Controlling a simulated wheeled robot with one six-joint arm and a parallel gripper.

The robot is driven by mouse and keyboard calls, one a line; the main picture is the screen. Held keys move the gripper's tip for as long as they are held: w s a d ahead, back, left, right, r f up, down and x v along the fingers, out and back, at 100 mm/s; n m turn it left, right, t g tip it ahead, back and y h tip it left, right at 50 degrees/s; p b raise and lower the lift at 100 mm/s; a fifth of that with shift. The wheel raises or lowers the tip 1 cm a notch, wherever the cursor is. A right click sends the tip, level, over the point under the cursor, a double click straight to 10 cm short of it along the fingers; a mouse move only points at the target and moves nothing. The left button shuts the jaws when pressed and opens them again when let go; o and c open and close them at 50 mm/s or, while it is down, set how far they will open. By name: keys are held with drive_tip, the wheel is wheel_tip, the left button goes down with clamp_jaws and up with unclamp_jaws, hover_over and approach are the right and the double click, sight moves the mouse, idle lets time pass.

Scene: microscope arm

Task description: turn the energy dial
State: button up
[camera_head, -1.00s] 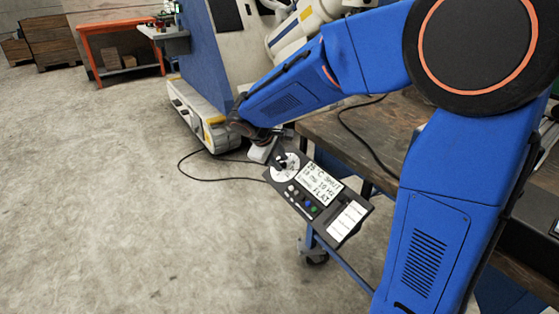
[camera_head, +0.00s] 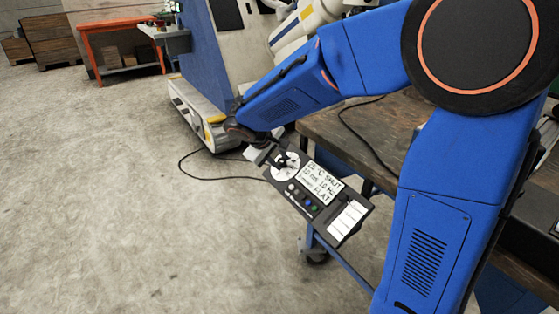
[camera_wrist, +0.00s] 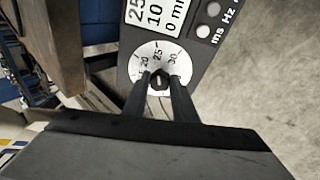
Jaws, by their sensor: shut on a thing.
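The energy dial is a small black knob (camera_wrist: 158,80) on a round white scale (camera_wrist: 143,62), marked 20, 25 and 30 in the wrist view. The white scale also shows in the head view (camera_head: 291,173). It sits on a dark control panel (camera_head: 340,206) with a white display (camera_head: 319,181). My gripper (camera_wrist: 161,77) has its two dark fingers on either side of the knob, shut on it. The knob's mark appears to point near 25. In the head view, my wrist and fingers cover part of the dial.
Several small coloured buttons (camera_head: 304,200) and a white label area (camera_head: 347,220) lie on the panel. A wooden table (camera_head: 360,135) stands behind it. A black cable (camera_head: 205,172) runs along the floor to the left. The floor at left is open.

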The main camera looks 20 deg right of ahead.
drive_tip(key=o, duration=1)
drive_tip(key=shift+o, duration=0.2)
drive_tip(key=v, duration=1.7)
drive_tip(key=shift+s+r, duration=0.1)
drive_tip(key=shift+s, duration=0.1)
drive_tip(key=s+d+f+m+g+y, duration=0.1)
drive_tip(key=s+d+f+m+y, duration=0.2)
drive_tip(key=s+d, duration=0.9)
drive_tip(key=s+d+f+m+y, duration=0.1)
drive_tip(key=s+d+f, duration=0.1)
drive_tip(key=s, duration=0.5)
drive_tip(key=s+d+f+m+t+y, duration=0.1)
drive_tip(key=s+f, duration=0.3)
drive_tip(key=s, duration=0.2)
drive_tip(key=shift+s+d+f+m, duration=0.4)
